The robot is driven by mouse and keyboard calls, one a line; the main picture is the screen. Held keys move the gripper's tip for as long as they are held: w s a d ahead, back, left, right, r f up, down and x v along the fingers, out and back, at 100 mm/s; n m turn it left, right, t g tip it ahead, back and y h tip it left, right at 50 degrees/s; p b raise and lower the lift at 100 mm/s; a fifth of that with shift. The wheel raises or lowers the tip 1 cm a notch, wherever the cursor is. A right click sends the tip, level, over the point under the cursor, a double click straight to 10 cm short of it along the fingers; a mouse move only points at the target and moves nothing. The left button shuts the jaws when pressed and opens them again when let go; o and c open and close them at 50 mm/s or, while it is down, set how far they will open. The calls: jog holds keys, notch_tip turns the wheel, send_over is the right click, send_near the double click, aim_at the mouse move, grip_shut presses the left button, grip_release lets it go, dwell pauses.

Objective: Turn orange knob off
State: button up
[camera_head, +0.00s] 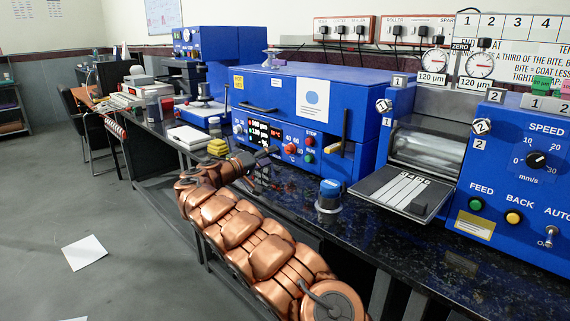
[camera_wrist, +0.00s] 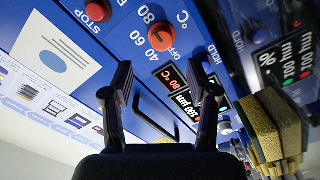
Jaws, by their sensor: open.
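The orange knob (camera_head: 290,148) is on the front panel of the blue machine in the middle of the bench. In the wrist view the orange knob (camera_wrist: 160,36) has 40, 60, 80 and °C printed around it and OFF beside it. I cannot tell which mark it points to. My gripper (camera_head: 264,154) is in front of the panel, left of the knob in the head view. In the wrist view my gripper (camera_wrist: 162,68) is open and empty, its two fingers apart, with the knob beyond the tips and between their lines. It does not appear to touch the knob.
A red STOP button (camera_wrist: 97,10) is near the knob, with a green RUN button (camera_head: 309,158) below it in the head view. Red displays (camera_head: 264,132) are left of the knob. A handle lever (camera_head: 342,135) sticks out at right. Yellow blocks (camera_head: 219,147) lie on the dark bench.

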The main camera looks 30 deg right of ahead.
aim_at(287, 150)
jog(key=x, duration=0.7)
jog(key=shift+f, duration=0.25)
jog(key=shift+d+r, duration=0.1)
jog(key=shift+d, duration=0.35)
grip_shut()
